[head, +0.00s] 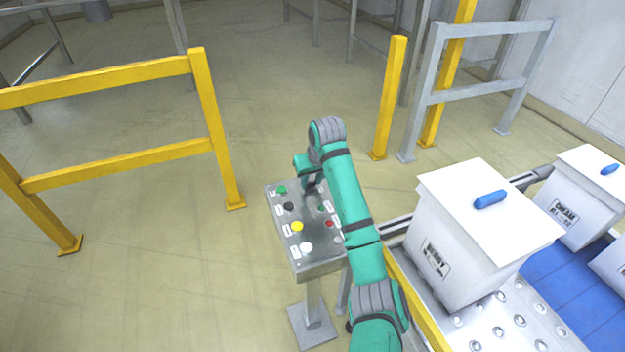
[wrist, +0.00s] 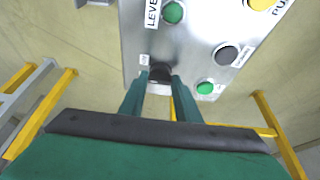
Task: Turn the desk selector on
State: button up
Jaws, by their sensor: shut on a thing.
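The desk (head: 318,262) is a grey metal control panel on a post, with several coloured buttons on its sloped top. The selector (wrist: 161,71) is a dark knob at the panel's edge in the wrist view. My gripper (wrist: 160,83) has its two green fingers on either side of this knob and is shut on it. In the head view my gripper (head: 311,188) reaches down at the far edge of the panel, and my arm hides part of the panel's right side. The knob's exact turn angle cannot be told.
Nearby on the panel are a green button (wrist: 173,12), a black button (wrist: 227,54) and another green button (wrist: 205,87). White lidded boxes (head: 470,245) stand on a conveyor to the right. Yellow rails (head: 110,165) stand left; open floor lies between.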

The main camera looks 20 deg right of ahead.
jog(key=m, duration=0.2)
jog(key=m+h, duration=0.1)
jog(key=m, duration=0.1)
jog(key=shift+a, duration=0.35)
jog(key=shift+m+g+h, duration=0.3)
jog(key=shift+m+h, duration=0.3)
jog(key=shift+m, duration=0.4)
jog(key=o, duration=1)
jog(key=shift+o, duration=0.2)
jog(key=v, duration=1)
jog(key=shift+r, duration=0.4)
